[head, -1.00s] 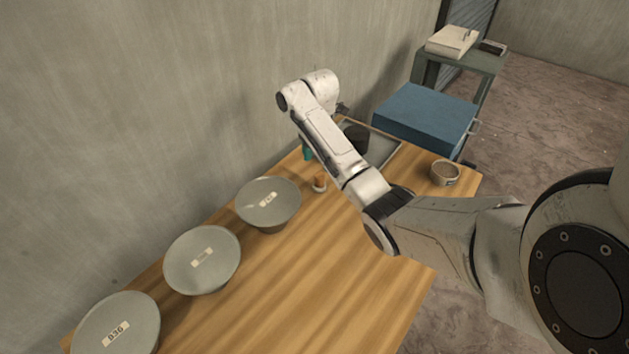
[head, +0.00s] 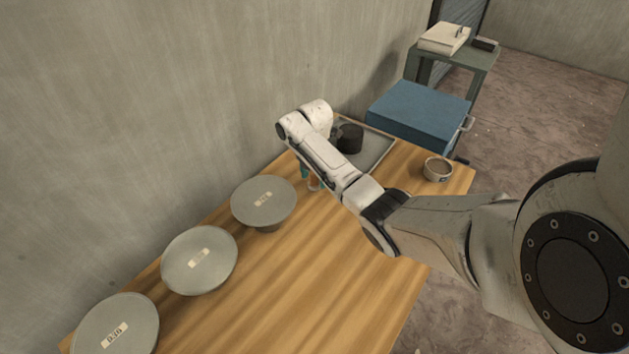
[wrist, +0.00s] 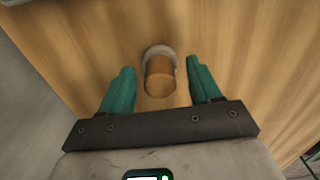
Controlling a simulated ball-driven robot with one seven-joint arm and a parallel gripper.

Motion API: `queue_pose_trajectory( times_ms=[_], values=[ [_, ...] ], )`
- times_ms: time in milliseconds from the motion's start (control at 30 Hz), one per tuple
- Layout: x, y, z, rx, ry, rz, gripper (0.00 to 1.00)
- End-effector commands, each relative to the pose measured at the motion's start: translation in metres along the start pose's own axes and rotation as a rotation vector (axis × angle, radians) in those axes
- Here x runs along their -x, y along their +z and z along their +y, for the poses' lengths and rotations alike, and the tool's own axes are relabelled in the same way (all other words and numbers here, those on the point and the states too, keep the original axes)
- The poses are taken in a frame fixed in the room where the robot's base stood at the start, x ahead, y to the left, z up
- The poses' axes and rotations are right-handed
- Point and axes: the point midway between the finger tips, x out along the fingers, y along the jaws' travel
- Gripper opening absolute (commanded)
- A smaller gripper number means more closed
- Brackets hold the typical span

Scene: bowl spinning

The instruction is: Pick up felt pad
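The felt pad (wrist: 160,78) shows in the wrist view as a round wooden handle with a pale grey felt rim at its far side. It stands on the wooden table. In the head view the pad (head: 314,184) is a small orange-brown shape, partly hidden by my arm. My gripper (wrist: 160,66) is open, with one teal finger on each side of the handle and a gap on both sides. In the head view my gripper (head: 305,171) is mostly hidden behind my forearm, low over the table by the pad.
Grey bowls (head: 264,201), (head: 199,260), (head: 117,325) with labels line the wall side of the table (head: 320,280). A dark cylinder (head: 350,138) stands on a tray (head: 377,155) beyond. A small round cup (head: 437,169) sits at the right. The table's front middle is clear.

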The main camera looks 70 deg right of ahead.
Motion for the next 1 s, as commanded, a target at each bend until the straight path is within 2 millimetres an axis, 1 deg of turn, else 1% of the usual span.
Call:
queue_pose_trajectory(
  times_ms=[33, 67, 600, 633, 1000],
  values=[
    [0.0001, 0.0, 0.0, 0.0, 0.0, 0.0, 0.59],
    [0.0, 0.0, -0.0001, 0.0, 0.0, 0.0, 0.56],
    [0.0003, -0.0001, -0.0001, 0.0, -0.001, 0.0, 0.05],
    [0.0004, 0.0, -0.0001, 0.0, 0.0, 0.0, 0.03],
    [0.0041, -0.0014, 0.0014, 0.0, 0.0, 0.0, 0.03]
  ],
)
